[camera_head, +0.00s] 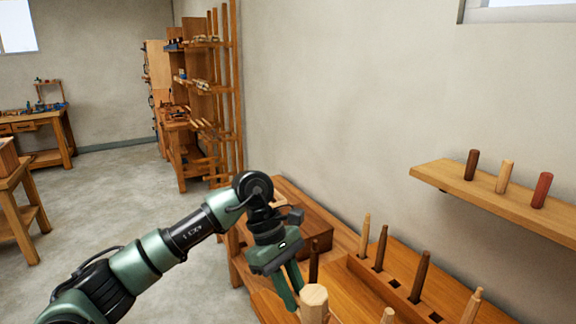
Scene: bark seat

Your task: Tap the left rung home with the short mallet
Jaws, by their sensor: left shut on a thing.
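My left gripper (289,287) reaches over the bench from the left, its fingers pointing down. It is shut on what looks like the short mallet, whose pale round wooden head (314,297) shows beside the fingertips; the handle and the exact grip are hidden. A dark upright rung (314,262) stands just behind the head. Other upright rungs stand to the right: a pale one (365,236), dark ones (381,248) (420,277) and a pale one (472,307). I cannot tell how deep they sit or which is the left rung. My right gripper is out of view.
The wooden workbench (345,238) runs along the wall, with a brown box (312,222) at its far end. Dark square holes (394,285) lie between the rungs. A wall shelf (450,181) at right holds dark, pale and red pegs. Open floor (110,200) lies left.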

